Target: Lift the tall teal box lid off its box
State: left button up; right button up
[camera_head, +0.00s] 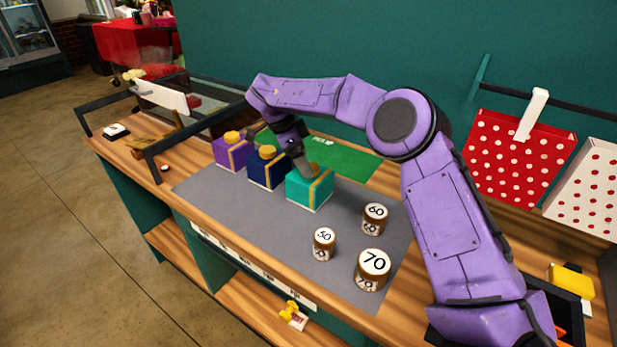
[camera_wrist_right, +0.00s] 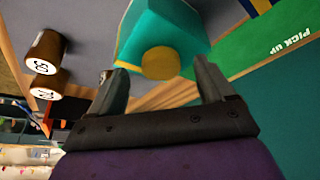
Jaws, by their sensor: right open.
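The teal box (camera_head: 308,192) with a gold ribbon stands upright on the grey mat, at the right end of a row of three boxes. Its teal lid (camera_wrist_right: 150,38) with a round gold knob (camera_wrist_right: 161,63) is on it. In the head view the knob is partly hidden by my right gripper (camera_head: 308,166), which comes down over the lid from behind. In the right wrist view my right gripper (camera_wrist_right: 160,68) is open, with one finger on each side of the knob in the picture. Whether a finger touches it, I cannot tell. My left gripper is out of view.
A navy box (camera_head: 266,170) and a purple box (camera_head: 231,154) stand left of the teal one. Cylinders marked 50 (camera_head: 323,244), 60 (camera_head: 375,219) and 70 (camera_head: 372,270) stand in front and right. A green pick-up mat (camera_head: 345,160) lies behind. The grey mat's (camera_head: 240,220) front left is clear.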

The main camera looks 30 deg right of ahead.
jog(key=shift+d+f, duration=0.35)
jog(key=shift+f, duration=0.3)
jog(key=shift+d+f, duration=0.2)
jog(key=shift+d, duration=0.1)
jog(key=shift+s+d, duration=0.15)
jog(key=shift+s, duration=0.05)
jog(key=shift+s+r, duration=0.1)
jog(key=shift+s, duration=0.05)
jog(key=c, duration=0.4)
jog(key=shift+a, duration=0.25)
jog(key=c, duration=1)
jog(key=shift+d, duration=0.1)
